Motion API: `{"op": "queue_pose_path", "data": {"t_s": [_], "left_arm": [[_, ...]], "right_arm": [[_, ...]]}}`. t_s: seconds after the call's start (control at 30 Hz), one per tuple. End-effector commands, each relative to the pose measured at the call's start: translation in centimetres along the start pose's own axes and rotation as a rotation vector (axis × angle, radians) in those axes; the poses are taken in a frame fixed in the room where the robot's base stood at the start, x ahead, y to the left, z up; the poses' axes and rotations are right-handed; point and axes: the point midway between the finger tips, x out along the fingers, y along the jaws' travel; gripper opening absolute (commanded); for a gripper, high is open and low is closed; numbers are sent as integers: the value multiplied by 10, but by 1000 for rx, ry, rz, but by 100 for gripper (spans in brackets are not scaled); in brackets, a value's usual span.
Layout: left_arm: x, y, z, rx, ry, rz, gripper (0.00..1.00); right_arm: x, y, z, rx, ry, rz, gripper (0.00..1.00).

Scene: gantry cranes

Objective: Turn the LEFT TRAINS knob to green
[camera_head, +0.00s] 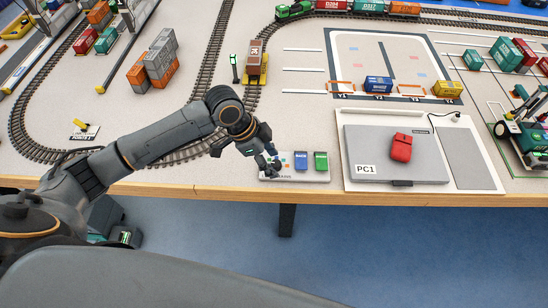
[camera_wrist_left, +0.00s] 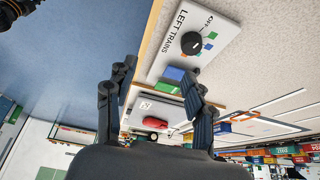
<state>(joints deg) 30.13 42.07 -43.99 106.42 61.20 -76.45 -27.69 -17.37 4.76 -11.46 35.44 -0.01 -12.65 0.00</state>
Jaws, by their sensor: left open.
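The white LEFT TRAINS panel (camera_head: 318,177) lies at the table's front edge, and it also shows in the left wrist view (camera_wrist_left: 222,22). Its round black knob (camera_wrist_left: 192,42) sits among small coloured marks, near the OFF lettering. I cannot tell clearly which mark the knob points at. In the head view my left gripper (camera_head: 267,163) is over the panel's left end and covers the knob. In the left wrist view my left gripper (camera_wrist_left: 155,75) has its fingers spread, with nothing between them and apart from the knob. My right gripper is not in view.
A blue block (camera_head: 301,161) and a green block (camera_head: 321,162) are on the panel's right part. Curved train track (camera_head: 205,90) runs behind my arm.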

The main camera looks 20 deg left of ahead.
Motion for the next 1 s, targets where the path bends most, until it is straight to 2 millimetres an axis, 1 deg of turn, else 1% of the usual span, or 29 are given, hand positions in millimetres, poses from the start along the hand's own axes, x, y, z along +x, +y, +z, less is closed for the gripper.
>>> {"op": "queue_pose_path", "data": {"t_s": [0.03,0.1,0.2,0.3,0.4,0.47,0.57,0.9,1.0], "left_arm": [[-17,-16,4,20,-16,-3,53],[-34,-28,8,38,-25,11,53],[-53,-41,14,49,-30,23,53],[-64,-47,16,53,-30,30,53],[-65,-48,17,53,-29,35,53],[-61,-48,17,53,-28,37,53],[-47,-47,17,52,-29,39,53],[24,-44,18,52,-28,38,53],[42,-44,19,53,-29,36,53]], "right_arm": [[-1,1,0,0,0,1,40],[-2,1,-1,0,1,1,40],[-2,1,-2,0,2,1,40],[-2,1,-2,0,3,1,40],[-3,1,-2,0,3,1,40],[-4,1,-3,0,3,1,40],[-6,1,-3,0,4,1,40],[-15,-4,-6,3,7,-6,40],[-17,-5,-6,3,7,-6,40]]}}
